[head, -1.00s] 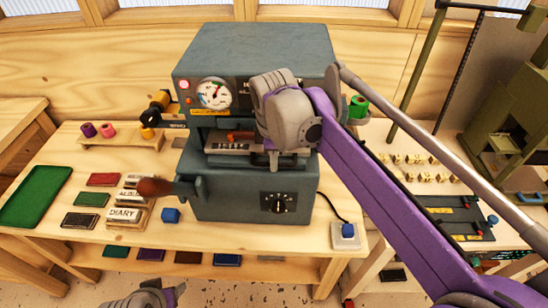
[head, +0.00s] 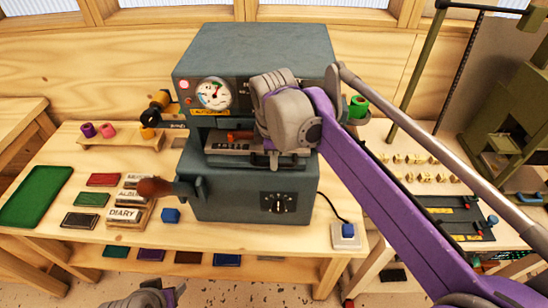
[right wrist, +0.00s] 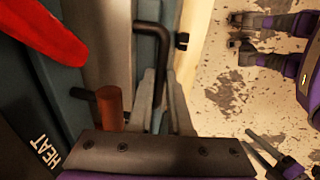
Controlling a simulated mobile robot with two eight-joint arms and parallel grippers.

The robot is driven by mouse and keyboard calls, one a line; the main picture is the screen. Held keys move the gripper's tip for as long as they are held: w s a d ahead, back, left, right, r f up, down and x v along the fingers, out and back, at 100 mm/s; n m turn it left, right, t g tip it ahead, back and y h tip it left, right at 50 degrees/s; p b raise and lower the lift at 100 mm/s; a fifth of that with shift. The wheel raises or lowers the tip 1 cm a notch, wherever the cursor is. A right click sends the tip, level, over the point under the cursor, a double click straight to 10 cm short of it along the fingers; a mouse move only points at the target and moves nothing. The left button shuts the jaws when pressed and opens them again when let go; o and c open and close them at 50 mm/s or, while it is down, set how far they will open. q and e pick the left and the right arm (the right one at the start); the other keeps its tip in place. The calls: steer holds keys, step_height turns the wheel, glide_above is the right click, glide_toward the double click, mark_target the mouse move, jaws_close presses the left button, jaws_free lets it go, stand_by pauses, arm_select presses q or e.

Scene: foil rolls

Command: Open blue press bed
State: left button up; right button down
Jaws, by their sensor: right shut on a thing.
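The blue-grey press (head: 255,55) stands on the wooden table. Its bed (head: 222,146), carrying a row of metal type, sits in the front opening. A black bar handle (head: 258,160) is at the bed's front; it also shows in the right wrist view (right wrist: 152,28). My right gripper (right wrist: 160,100) is at this handle and shut on it; in the head view my wrist hides the contact and the right part of the opening. Part of my left gripper (head: 150,293) shows at the bottom edge, low and away from the press; its jaw opening is unclear.
A brown-knobbed lever (head: 153,187) sticks out at the press's left front. Type blocks (head: 125,215), colored pads and a green tray (head: 35,196) lie to the left.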

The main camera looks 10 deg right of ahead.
stand_by(0.7)
steer(key=s+a, duration=0.3)
steer(key=s, duration=0.7)
steer(key=s+a+p, duration=0.1)
steer(key=s+a, duration=0.2)
steer(key=s, duration=0.7)
steer(key=shift+s, duration=0.4)
steer(key=c, duration=1.1)
jaws_free()
steer(key=shift+r, duration=0.1)
steer(key=r, duration=0.3)
steer(key=s+r, duration=0.1)
steer(key=r, duration=0.3)
steer(key=s+r, duration=0.1)
steer(key=r, duration=0.2)
steer(key=shift+a+r+p, duration=0.25)
steer(key=shift+p, duration=0.1)
